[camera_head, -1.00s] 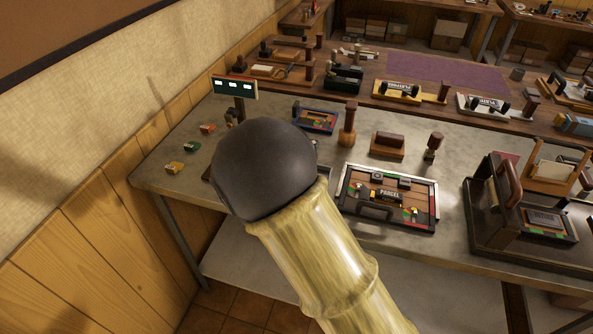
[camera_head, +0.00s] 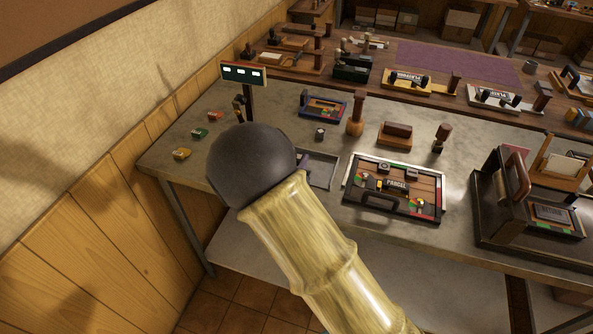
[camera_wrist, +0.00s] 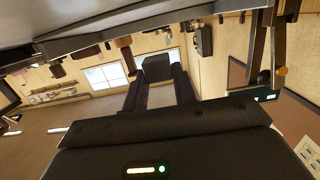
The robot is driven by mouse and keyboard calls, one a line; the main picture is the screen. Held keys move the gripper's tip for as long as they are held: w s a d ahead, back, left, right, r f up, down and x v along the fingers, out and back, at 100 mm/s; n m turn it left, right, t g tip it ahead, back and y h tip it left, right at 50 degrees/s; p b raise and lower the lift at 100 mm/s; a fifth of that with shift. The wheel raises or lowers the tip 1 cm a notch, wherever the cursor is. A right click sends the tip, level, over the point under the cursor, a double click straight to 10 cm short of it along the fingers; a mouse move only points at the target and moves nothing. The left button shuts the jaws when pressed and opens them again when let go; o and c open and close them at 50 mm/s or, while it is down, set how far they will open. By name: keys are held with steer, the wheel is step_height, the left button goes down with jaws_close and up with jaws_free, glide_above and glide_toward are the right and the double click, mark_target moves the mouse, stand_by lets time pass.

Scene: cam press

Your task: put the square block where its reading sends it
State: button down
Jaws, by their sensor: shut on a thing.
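In the wrist view, my gripper (camera_wrist: 158,88) is shut on a dark square block (camera_wrist: 156,67), held at the ends of its two dark fingers. In the head view, the round black joint of my arm hides most of my gripper. A sliver of purple (camera_head: 304,158) shows beside the joint, over a shallow grey tray (camera_head: 325,184). A small dark piece (camera_head: 320,134) shows just beyond that tray; I cannot tell whether it is the held block. A display on a post (camera_head: 243,75) has three lit windows, too small to read. The display is also in the wrist view (camera_wrist: 267,97).
A tray marked PARCEL (camera_head: 393,211) lies right of the grey tray. A blue-rimmed tray (camera_head: 323,107), wooden-handled stamps (camera_head: 355,115) and a brown block (camera_head: 395,134) stand behind. A large dark press (camera_head: 512,205) fills the right. Small coloured pieces (camera_head: 199,132) lie at left.

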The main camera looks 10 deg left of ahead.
steer(key=shift+f, duration=2.05)
steer(key=shift+f, duration=0.2)
steer(key=c, duration=1.1)
jaws_free()
steer(key=shift+r, duration=0.2)
steer(key=b+v, duration=0.1)
steer(key=v, duration=1.1)
steer(key=shift+s, duration=0.1)
